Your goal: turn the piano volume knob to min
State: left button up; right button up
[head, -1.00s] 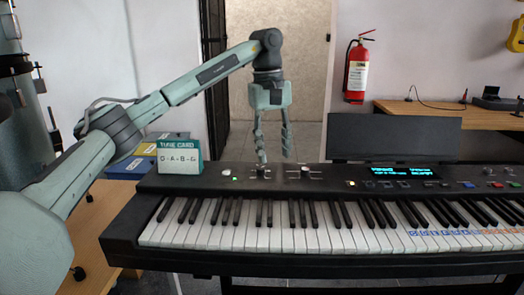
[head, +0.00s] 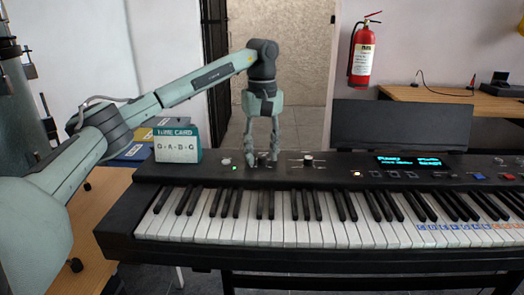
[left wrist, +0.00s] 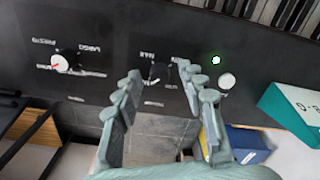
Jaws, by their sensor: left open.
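The dark piano (head: 330,176) stands across the head view, with small controls on its top panel at the left. My left gripper (head: 262,161) points down over this panel, open, its fingertips at panel height. In the left wrist view the left gripper (left wrist: 160,80) has its fingers on either side of a small dark volume knob (left wrist: 158,73), with a gap to each. The fingers hide this knob in the head view. A second knob (head: 308,160), a tempo knob by its print, is to the right; in the wrist view this tempo knob (left wrist: 60,63) has a red pointer.
A round white button (left wrist: 227,80) and a green light (left wrist: 215,60) are beside the fingers. A teal tune card box (head: 178,145) stands at the panel's left end. A black music stand (head: 388,124) rises behind the piano. A fire extinguisher (head: 362,52) hangs on the wall.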

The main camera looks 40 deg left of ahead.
pick_arm(q)
grip_shut()
dwell(0.4)
